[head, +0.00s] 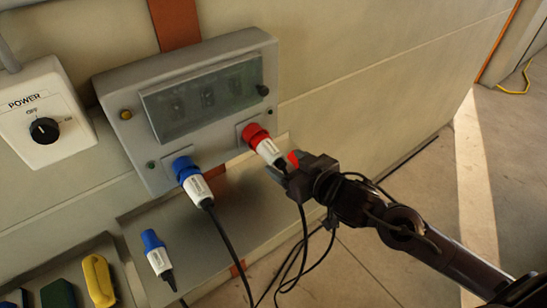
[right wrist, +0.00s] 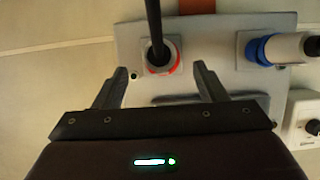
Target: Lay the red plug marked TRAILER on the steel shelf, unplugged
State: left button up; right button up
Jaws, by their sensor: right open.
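The red plug (head: 262,146) with a white body sits in the right socket of a grey wall box (head: 200,100). Its label is too small to read. Its black cable hangs down. In the right wrist view the plug (right wrist: 162,57) shows end-on, a red ring around its dark cable. My right gripper (head: 286,168) is open just off the plug's cable end. In the right wrist view its fingers (right wrist: 162,86) stand apart, left and right of the plug's line, with nothing held. The steel shelf (head: 235,207) lies below the box. My left gripper is not in view.
A blue plug (head: 190,176) sits in the left socket. A loose blue-and-white plug (head: 156,252) lies on the shelf's left part. A POWER switch box (head: 42,113) is at left. A yellow-handled thing (head: 98,280) is at lower left. The shelf's middle looks bare except for hanging cables.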

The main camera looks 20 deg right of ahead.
aim_at(279, 158)
jog(key=shift+b+x, duration=0.45)
jog(key=shift+x, duration=2.95)
jog(key=c, duration=1.2)
jog(key=shift+o, duration=0.2)
